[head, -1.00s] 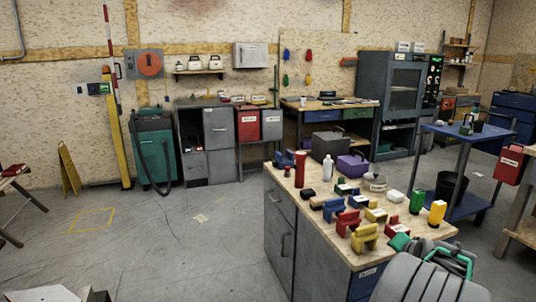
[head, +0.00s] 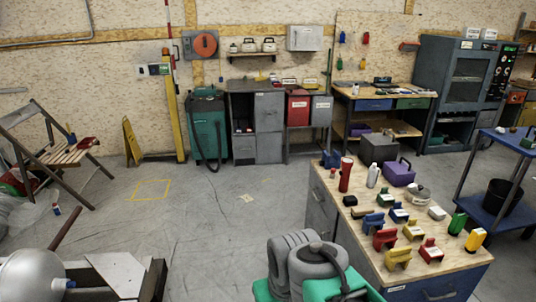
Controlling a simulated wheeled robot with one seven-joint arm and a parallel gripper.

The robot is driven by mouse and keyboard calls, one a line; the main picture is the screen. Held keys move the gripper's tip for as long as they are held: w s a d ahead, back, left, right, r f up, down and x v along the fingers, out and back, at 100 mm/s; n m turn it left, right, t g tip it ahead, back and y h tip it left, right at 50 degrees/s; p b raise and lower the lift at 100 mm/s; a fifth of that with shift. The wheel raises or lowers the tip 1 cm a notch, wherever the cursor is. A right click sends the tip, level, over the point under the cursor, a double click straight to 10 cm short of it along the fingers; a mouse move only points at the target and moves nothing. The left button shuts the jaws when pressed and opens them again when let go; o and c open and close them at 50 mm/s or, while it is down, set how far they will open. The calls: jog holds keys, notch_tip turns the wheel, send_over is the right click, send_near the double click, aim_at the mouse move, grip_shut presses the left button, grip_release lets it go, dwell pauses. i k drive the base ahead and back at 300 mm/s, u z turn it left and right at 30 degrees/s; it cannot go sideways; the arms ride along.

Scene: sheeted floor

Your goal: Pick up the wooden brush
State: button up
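I cannot make out a wooden brush for certain in the head view. A brown stick-like handle (head: 66,229) leans up behind the silver dome at the lower left, but I cannot tell what it belongs to. A small red item with a dark part (head: 86,143) lies on the wooden folding chair (head: 62,158), too small to identify. No fingertips show, so my gripper is not in view.
The workbench (head: 400,290) at right holds a red cylinder (head: 346,174), a white bottle (head: 373,176) and several coloured blocks. A silver dome (head: 32,276) and grey block (head: 118,272) fill the lower left. A yellow floor sign (head: 131,142) stands by the wall.

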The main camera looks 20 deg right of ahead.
aim_at(358, 212)
jog(key=z, duration=0.2)
jog(key=i, duration=2.3)
jog(key=z, duration=0.05)
